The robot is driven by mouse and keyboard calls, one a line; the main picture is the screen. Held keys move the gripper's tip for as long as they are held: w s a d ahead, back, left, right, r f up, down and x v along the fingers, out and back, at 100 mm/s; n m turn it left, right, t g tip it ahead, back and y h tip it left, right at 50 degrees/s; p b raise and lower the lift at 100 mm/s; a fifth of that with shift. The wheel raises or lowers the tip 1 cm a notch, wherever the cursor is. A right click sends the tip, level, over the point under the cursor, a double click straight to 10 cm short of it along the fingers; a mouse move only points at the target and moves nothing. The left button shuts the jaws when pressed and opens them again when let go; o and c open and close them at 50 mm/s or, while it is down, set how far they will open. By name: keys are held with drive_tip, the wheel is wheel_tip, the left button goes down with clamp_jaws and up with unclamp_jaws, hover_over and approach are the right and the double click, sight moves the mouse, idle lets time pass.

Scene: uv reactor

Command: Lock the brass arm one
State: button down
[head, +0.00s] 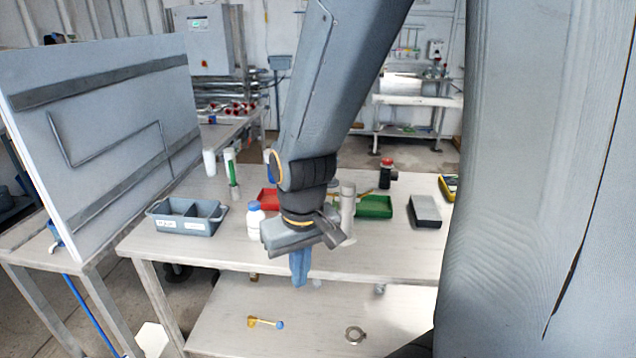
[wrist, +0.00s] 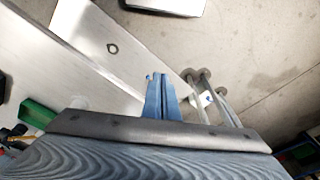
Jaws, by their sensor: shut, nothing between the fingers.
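A small brass arm (head: 262,321) with a blue tip lies on the lower surface below the table edge in the head view. Another small brass piece (head: 253,277) shows just under the table edge, to its upper left. I cannot tell which one is arm one, or whether either is locked. My gripper (head: 300,270) points down near the table's front edge, above and to the right of the brass arm. Its blue fingers (wrist: 162,95) are together and empty in the wrist view. A small blue spot beside the fingertips there is too small to identify.
A grey metal ring (head: 355,334) lies on the lower surface. The table holds a grey divided bin (head: 187,217), a white bottle (head: 255,219), a green tray (head: 374,207) and a grey block (head: 425,211). A large upright panel (head: 100,130) stands at left.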

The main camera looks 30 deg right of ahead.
drive_tip(key=w+d+r+m+t+h+b, duration=0.1)
drive_tip(key=w+d+r+m, duration=0.6)
drive_tip(key=w+d+r, duration=0.9)
wheel_tip(320, 180, up, 2)
drive_tip(key=w+b, duration=0.1)
drive_tip(key=w, duration=0.2)
drive_tip(key=shift+d+r+t, duration=0.25)
drive_tip(key=shift+t, duration=0.15)
drive_tip(key=a+p+x, duration=0.1)
drive_tip(key=p+x, duration=0.2)
drive_tip(key=x, duration=1)
drive_tip(key=shift+s+d+f, duration=0.2)
drive_tip(key=shift+s+f, duration=0.1)
drive_tip(key=shift+f, duration=0.3)
drive_tip(key=shift+f+h, duration=0.1)
drive_tip(key=shift+h, duration=0.2)
